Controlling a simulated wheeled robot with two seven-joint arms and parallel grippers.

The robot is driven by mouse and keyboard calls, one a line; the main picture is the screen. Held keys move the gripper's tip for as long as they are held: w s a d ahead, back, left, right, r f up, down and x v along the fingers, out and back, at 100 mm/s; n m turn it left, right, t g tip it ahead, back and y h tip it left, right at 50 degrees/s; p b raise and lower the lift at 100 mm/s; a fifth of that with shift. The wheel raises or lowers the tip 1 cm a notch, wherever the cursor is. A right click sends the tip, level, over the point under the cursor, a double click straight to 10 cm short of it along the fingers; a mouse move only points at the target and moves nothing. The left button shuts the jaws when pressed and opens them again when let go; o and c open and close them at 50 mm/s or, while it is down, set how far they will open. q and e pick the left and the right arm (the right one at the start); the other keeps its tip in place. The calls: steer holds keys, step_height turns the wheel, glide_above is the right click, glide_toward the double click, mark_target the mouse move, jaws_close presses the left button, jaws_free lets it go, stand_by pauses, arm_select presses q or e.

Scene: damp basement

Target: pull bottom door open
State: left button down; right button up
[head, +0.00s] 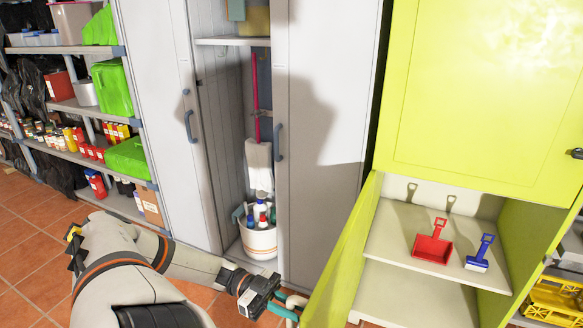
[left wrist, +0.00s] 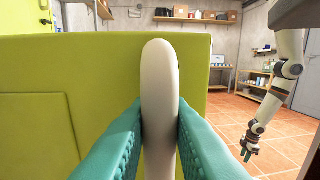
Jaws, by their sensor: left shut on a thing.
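The bottom door (head: 343,258) of the yellow-green cabinet (head: 478,95) stands open, swung out to the left, and the lower compartment shows behind it. My left gripper (head: 290,304) is at the door's outer side, low in the head view. In the left wrist view its teal fingers are shut on the pale rounded door handle (left wrist: 160,85), with the green door panel (left wrist: 100,85) behind. My right gripper (left wrist: 246,150) shows small at the right of the left wrist view, apart from the door. Its jaw opening is too small to tell.
Inside the cabinet, a red dustpan (head: 433,246) and a blue brush (head: 480,256) lie on the shelf (head: 385,240). The upper door (head: 470,110) is closed. A grey locker (head: 325,130) stands left of the cabinet, its neighbouring compartment open. Tiled floor (head: 30,235) is clear at left.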

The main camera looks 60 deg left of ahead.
arm_select(q)
steer(key=shift+s+f, duration=0.15)
steer(key=shift+f, duration=0.05)
steer(key=c, duration=1.4)
jaws_free()
steer(key=shift+o, duration=0.2)
steer(key=shift+r, duration=0.1)
steer(key=b+v, duration=0.1)
steer(key=v, duration=1.1)
steer(key=shift+b, duration=0.3)
